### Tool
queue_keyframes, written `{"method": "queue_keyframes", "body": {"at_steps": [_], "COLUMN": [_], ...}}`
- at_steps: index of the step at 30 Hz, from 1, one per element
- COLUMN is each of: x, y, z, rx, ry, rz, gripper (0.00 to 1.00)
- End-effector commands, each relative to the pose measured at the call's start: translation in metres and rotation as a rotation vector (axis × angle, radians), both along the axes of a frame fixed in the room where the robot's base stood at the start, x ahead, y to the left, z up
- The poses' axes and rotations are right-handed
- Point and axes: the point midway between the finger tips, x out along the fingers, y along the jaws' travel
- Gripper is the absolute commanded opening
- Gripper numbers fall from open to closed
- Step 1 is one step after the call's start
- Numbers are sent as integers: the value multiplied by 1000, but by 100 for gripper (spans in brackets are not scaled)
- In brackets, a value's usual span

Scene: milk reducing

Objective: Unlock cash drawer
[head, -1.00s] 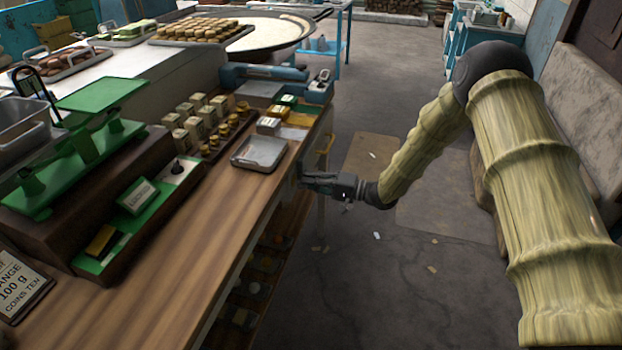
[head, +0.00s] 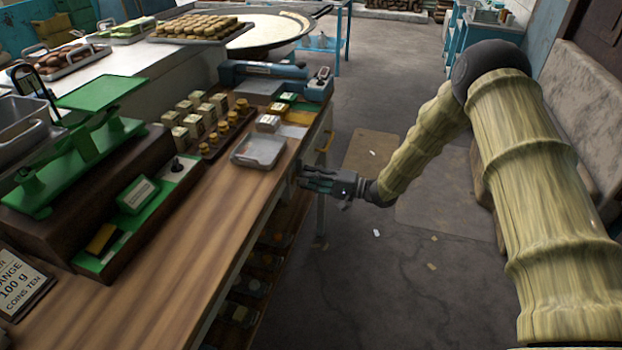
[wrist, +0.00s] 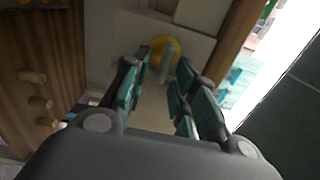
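My gripper (head: 305,182) is at the front face of the wooden counter, just below its top edge, right of the metal tray. In the wrist view my gripper (wrist: 165,65) has two teal-padded fingers standing apart. Beyond and between the fingertips is a round yellow piece (wrist: 164,47) with a narrow grey upright part, on a pale grey panel (wrist: 195,47). I cannot tell whether this is the drawer's lock or key, or whether the fingers touch it. The cash drawer cannot be clearly made out in the head view, where my gripper hides part of the counter front.
The counter top (head: 190,225) carries a metal tray (head: 259,152), a green scale (head: 85,150) and several small boxes. Shelves with goods lie below the counter. The floor (head: 400,270) to the right is open.

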Motion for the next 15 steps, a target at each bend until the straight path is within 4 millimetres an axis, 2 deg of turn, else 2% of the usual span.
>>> {"method": "queue_keyframes", "body": {"at_steps": [9,15], "x": [-1,-8], "y": [-1,-22], "z": [0,-1], "rx": [0,-1], "ry": [0,1], "rz": [1,0], "gripper": [29,29]}}
